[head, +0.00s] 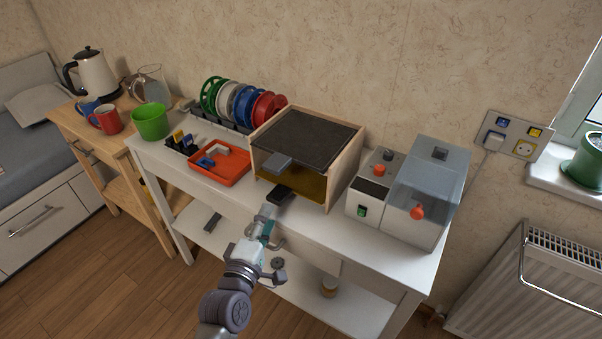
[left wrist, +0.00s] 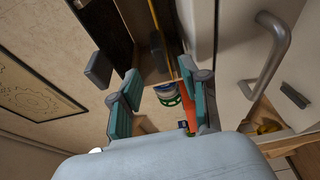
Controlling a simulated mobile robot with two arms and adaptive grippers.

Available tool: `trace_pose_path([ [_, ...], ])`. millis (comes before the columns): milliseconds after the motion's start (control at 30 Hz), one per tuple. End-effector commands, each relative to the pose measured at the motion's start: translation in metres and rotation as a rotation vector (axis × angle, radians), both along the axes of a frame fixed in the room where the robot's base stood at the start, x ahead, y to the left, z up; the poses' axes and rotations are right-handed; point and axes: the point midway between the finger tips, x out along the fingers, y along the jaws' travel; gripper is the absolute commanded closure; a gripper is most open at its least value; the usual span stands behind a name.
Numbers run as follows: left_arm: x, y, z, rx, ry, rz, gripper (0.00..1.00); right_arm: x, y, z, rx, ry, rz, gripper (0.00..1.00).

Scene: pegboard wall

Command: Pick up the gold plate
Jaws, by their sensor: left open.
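The gold plate (head: 307,184) lies flat in the lower part of an open-fronted wooden box (head: 346,181) on the white table. A black handle-like block (head: 279,195) sits at its front edge. In the left wrist view the plate shows nearly edge-on as a thin yellow strip (left wrist: 154,20), with the dark block (left wrist: 157,44) by it. My left gripper (head: 268,218) is open and empty in front of the box, near the table's front edge and apart from the block. Its teal fingers (left wrist: 163,92) are spread. My right gripper is out of view.
A dark plate (head: 305,137) with a grey block (head: 278,163) at its front covers the box above. An orange tray (head: 220,166) stands left, a machine with a clear cover (head: 428,190) right. A drawer handle (left wrist: 270,55) is close by the gripper.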

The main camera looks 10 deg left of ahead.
Motion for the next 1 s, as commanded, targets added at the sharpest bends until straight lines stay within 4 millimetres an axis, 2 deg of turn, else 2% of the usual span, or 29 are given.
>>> trace_pose_path([
  [100, 0.014, -0.001, 0.000, 0.001, -0.001, 0.000, 0.54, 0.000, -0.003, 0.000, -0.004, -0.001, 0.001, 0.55],
  [267, 0.024, -0.002, 0.001, 0.003, -0.001, 0.000, 0.54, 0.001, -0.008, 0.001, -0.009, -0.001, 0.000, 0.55],
  [567, 0.065, -0.003, 0.000, 0.002, 0.000, 0.000, 0.54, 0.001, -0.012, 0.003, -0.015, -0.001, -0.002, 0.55],
  [867, 0.070, -0.004, -0.001, 0.002, 0.002, 0.000, 0.54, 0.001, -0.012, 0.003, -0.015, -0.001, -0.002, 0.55],
  [1000, 0.070, -0.004, -0.001, 0.002, 0.002, 0.000, 0.78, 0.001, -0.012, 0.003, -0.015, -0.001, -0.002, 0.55],
])
